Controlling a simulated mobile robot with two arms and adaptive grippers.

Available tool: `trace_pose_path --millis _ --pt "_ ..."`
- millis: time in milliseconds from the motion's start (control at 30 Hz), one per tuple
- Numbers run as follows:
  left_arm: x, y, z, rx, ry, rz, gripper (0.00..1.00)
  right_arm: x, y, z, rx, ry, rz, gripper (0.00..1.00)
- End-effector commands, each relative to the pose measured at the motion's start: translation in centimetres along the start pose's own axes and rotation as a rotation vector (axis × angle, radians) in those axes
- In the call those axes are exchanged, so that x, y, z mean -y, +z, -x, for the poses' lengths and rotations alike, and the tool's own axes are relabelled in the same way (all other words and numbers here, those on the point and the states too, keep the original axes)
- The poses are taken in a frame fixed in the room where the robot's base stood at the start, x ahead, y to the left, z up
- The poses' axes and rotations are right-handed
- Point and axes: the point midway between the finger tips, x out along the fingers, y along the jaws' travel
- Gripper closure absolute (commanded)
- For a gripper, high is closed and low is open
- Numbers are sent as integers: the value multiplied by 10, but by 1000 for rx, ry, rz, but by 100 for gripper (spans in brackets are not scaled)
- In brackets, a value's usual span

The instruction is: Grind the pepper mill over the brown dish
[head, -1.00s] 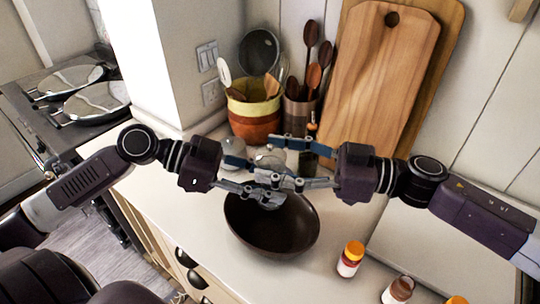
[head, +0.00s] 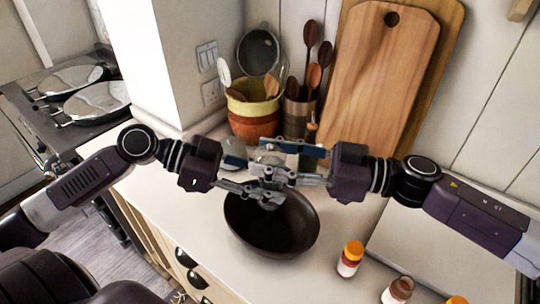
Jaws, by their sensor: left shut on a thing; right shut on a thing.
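The brown dish (head: 275,236) is a dark, round, deep bowl on the pale counter. The pepper mill (head: 269,160) shows only as a small silvery part between my grippers; their fingers hide most of it. My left gripper (head: 265,193), the lower one, is shut on the mill over the dish's far rim. My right gripper (head: 268,163) is shut on the mill just above the left one. The two grippers are very close together, and I cannot tell whether they touch. Ground pepper in the dish cannot be made out.
Several small jars with orange or brown tops, one a white-labelled jar (head: 349,259), stand right of the dish. A striped crock (head: 253,122) and a utensil holder (head: 299,115) stand behind. Cutting boards (head: 385,75) lean on the wall. A silvery rounded object (head: 233,151) sits behind my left gripper.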

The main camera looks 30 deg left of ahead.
Motion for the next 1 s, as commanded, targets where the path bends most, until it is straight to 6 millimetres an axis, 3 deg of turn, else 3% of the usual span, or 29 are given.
trace_pose_path --millis 367,1000 --pt "-2 -1 0 -1 4 -1 90 1 0 0 -4 159 1 82" --pt "-2 0 -1 0 6 -1 90 5 -1 -5 -17 709 -4 82"
